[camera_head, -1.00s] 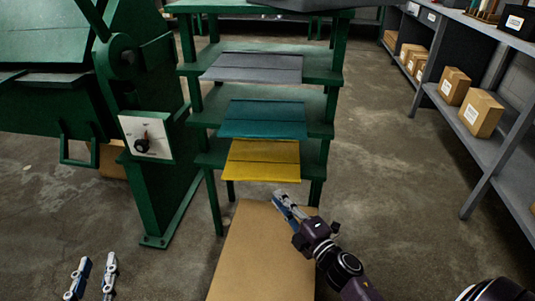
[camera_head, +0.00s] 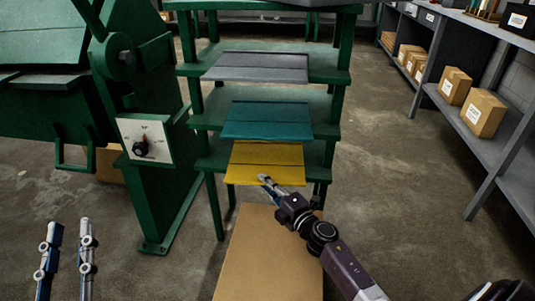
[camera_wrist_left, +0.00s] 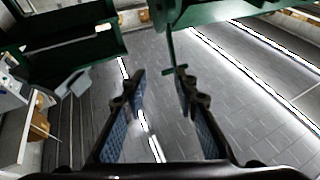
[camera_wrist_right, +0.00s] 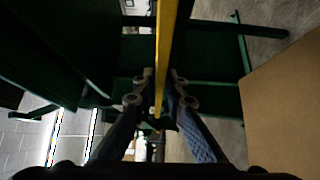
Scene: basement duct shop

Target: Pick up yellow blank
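The yellow blank (camera_head: 262,158) is a flat sheet on the lowest visible shelf of the green rack, its front edge sticking out. My right gripper (camera_head: 265,179) is at that front edge. In the right wrist view the yellow blank (camera_wrist_right: 168,45) shows edge-on, running between the fingers of my right gripper (camera_wrist_right: 162,76). The fingers are partly closed around it, with narrow gaps seeming to remain on both sides. My left gripper (camera_head: 70,226) is open and empty at the lower left, away from the rack; its spread fingers also show in the left wrist view (camera_wrist_left: 160,78).
A teal blank (camera_head: 265,120) and a grey blank (camera_head: 258,67) lie on the shelves above. A cardboard-coloured box (camera_head: 265,255) stands below the right arm. A green machine (camera_head: 155,190) is on the left. Grey shelving (camera_head: 500,150) with cartons is on the right.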

